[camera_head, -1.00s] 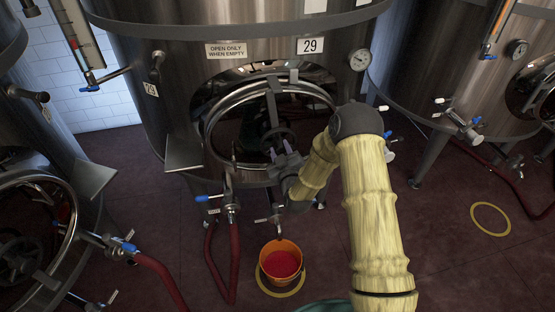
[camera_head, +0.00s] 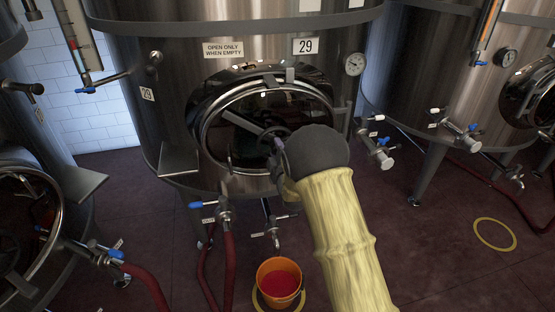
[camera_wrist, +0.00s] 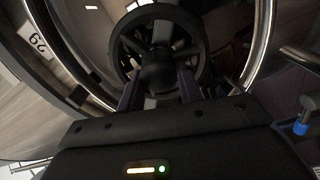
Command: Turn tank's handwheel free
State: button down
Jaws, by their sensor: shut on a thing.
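Tank 29 (camera_head: 180,110) is a steel tank with an oval door (camera_head: 235,152) low on its front. A dark spoked handwheel (camera_head: 270,139) sits at the middle of the door, partly hidden by my arm. In the wrist view the handwheel (camera_wrist: 194,40) fills the upper middle, with a dark round hub. My gripper (camera_wrist: 160,84) is shut on the handwheel, one finger on each side near the hub. The exact contact is too dark to see. In the head view my gripper (camera_head: 280,168) is mostly hidden behind my wrist.
An orange bucket (camera_head: 280,289) with red liquid stands on the floor below the door. A blue-handled valve (camera_head: 222,210) with a red hose and a small tap (camera_head: 270,226) stick out beneath the door. A metal plate (camera_head: 178,160) juts out at left. Other tanks flank both sides.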

jog(key=n+b, duration=0.2)
jog(key=n, duration=0.1)
jog(key=shift+a+f, duration=0.15)
jog(key=shift+f, duration=0.15)
jog(key=shift+n+b, duration=1.4)
jog(key=shift+n, duration=0.2)
jog(key=c, duration=0.9)
grip_release()
jog(key=shift+c, duration=0.2)
jog(key=shift+s+d, duration=0.15)
jog(key=shift+d, duration=0.05)
jog(key=b+v, duration=0.1)
jog(key=v, duration=1.6)
jog(key=shift+b, duration=0.3)
jog(key=shift+s+d+r, duration=0.1)
jog(key=shift+r, duration=0.05)
